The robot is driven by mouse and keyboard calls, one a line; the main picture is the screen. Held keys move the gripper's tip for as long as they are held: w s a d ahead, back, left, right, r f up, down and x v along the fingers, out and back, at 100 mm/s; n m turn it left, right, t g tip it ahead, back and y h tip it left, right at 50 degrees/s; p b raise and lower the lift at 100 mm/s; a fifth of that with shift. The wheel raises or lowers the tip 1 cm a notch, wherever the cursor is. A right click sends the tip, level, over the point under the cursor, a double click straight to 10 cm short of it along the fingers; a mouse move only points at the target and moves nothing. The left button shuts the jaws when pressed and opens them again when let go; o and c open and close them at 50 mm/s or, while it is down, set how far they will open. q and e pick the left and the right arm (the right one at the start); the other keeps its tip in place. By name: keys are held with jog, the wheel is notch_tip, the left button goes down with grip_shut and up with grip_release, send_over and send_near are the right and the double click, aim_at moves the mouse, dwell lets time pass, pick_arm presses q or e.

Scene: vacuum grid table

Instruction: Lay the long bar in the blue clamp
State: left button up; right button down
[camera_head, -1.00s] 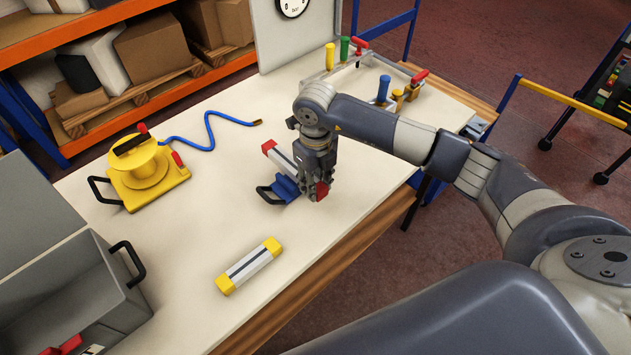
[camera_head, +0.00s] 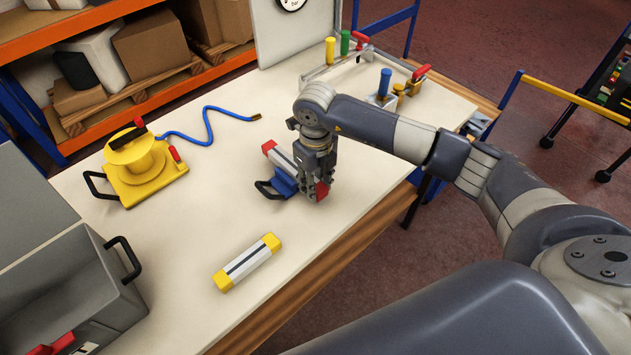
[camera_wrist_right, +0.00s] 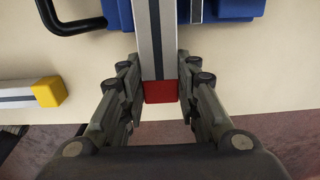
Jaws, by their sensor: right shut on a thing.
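The long bar (camera_wrist_right: 154,40) is grey-white with a dark stripe and red ends. My right gripper (camera_head: 318,196) is shut on it near its near red end, and its fingers flank the bar in the wrist view (camera_wrist_right: 162,85). The blue clamp (camera_head: 284,184), with a black handle, is at the middle of the bar. In the wrist view the bar passes between the clamp's blue parts (camera_wrist_right: 222,10). I cannot tell whether it rests fully on the clamp's base. The far red end (camera_head: 268,147) sticks out beyond the clamp. My left gripper is not in view.
A shorter bar with yellow ends (camera_head: 247,262) lies on the table (camera_head: 190,240) nearer the front. A yellow device with a blue hose (camera_head: 145,170) stands at left, above a grey open box (camera_head: 75,290). Coloured-handled clamps (camera_head: 385,85) stand at the back right.

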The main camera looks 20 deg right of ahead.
jog(key=shift+f+b, duration=0.6)
jog(key=shift+f, duration=0.15)
jog(key=c, duration=1.1)
grip_release()
notch_tip(320, 180, up, 12)
jog(key=shift+r, duration=0.1)
